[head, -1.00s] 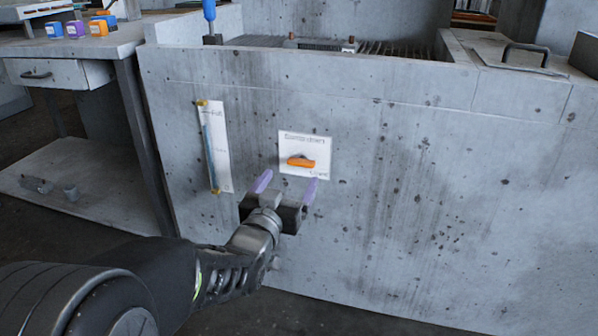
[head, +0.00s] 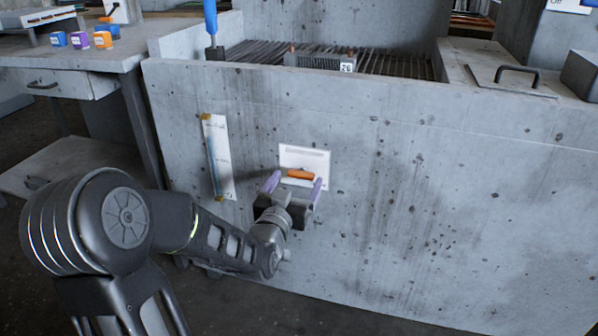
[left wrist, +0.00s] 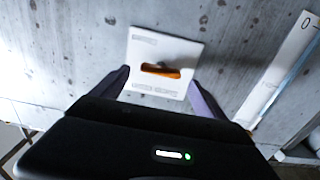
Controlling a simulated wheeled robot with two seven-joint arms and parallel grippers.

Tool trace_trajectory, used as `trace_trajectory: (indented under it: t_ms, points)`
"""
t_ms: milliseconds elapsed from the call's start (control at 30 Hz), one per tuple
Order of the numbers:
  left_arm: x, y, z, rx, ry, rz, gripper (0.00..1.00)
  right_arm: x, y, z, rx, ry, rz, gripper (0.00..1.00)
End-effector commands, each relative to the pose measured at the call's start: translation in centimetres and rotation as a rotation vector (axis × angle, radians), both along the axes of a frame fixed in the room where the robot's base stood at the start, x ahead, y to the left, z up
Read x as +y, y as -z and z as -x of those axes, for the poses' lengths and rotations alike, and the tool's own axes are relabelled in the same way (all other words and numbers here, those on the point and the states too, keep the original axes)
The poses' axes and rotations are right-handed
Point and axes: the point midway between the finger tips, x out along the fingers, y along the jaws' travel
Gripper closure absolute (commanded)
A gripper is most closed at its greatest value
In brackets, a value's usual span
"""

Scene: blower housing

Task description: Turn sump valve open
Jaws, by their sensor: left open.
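The sump valve's orange handle (head: 300,174) sits on a white labelled plate (head: 304,156) on the front of the concrete wall. The handle lies about level across the plate. My left gripper (head: 295,184) is open, its two purple fingers spread to either side of the handle, just in front of the plate. In the left wrist view the orange handle (left wrist: 161,71) shows between the two fingers (left wrist: 158,88), with clear space on both sides. I cannot tell whether the fingers touch the plate. The plate's small print is too blurred to read. My right gripper is not in view.
A level gauge strip (head: 217,157) is on the wall left of the plate. A concrete bench (head: 75,50) with small coloured blocks stands at the left. A blue-handled tool (head: 211,18) and a grate (head: 385,62) are above. The wall right of the plate is clear.

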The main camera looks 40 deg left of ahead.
Motion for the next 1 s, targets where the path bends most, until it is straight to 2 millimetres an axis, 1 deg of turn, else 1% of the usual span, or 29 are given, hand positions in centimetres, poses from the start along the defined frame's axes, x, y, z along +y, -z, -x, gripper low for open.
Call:
trace_trajectory:
  t_ms: [33, 200, 533, 567, 1000]
  points:
    - [0.3, 0.4, -0.7, -0.002, -0.001, 0.002, 0.16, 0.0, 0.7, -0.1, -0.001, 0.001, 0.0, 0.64]
    - [0.8, 0.3, -2.2, 0.0, 0.0, 0.0, 0.16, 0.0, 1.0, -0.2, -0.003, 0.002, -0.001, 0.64]
    - [0.8, 0.1, -2.5, 0.001, 0.0, 0.0, 0.16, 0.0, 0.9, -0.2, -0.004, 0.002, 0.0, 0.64]
    - [0.8, 0.1, -2.5, 0.001, 0.0, 0.0, 0.18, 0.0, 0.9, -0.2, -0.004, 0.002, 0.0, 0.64]
    - [0.8, 0.1, -2.5, 0.001, 0.0, 0.0, 0.54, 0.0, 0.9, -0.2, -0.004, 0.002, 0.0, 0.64]
